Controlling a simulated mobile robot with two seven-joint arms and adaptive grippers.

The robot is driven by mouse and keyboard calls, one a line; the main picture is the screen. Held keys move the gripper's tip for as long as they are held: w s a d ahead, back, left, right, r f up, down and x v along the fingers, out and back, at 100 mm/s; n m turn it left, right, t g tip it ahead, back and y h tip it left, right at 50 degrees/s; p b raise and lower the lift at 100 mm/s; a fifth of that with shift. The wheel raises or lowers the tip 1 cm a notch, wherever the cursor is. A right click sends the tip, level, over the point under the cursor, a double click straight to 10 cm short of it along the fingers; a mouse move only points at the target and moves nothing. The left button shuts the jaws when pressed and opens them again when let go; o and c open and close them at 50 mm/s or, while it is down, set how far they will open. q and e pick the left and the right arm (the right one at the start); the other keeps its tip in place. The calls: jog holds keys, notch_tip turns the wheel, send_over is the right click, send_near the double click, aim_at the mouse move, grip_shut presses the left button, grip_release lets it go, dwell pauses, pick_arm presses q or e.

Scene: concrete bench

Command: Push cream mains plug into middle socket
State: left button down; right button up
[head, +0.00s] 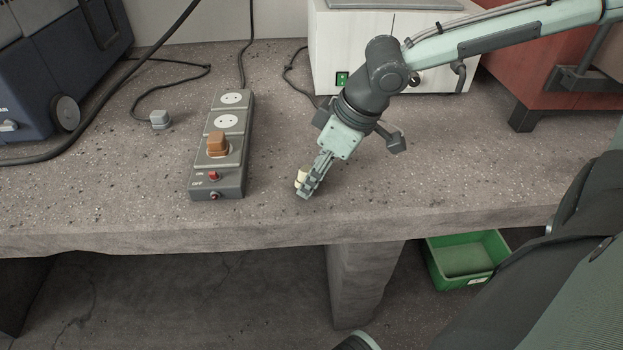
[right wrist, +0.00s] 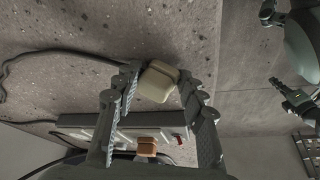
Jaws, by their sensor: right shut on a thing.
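The cream mains plug (head: 301,177) is between the fingertips of my right gripper (head: 310,183), close over the bench right of the socket strip; it also shows in the right wrist view (right wrist: 157,82). Whether it touches the bench is unclear. The grey socket strip (head: 240,165) has three sockets in a row. The middle socket (head: 227,121) is empty, and so is the far one (head: 232,98). A brown plug (head: 218,142) sits in the near one. In the right wrist view, what looks like my left gripper (right wrist: 294,97) is small at the right, its jaws unclear.
A grey plug (head: 160,119) on a black cable lies left of the strip. A dark blue machine (head: 70,60) stands far left, a white box (head: 335,45) behind. The bench (head: 270,215) is clear between strip and gripper. A green bin (head: 467,257) is below the bench.

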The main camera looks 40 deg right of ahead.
jog(key=shift+d, duration=0.1)
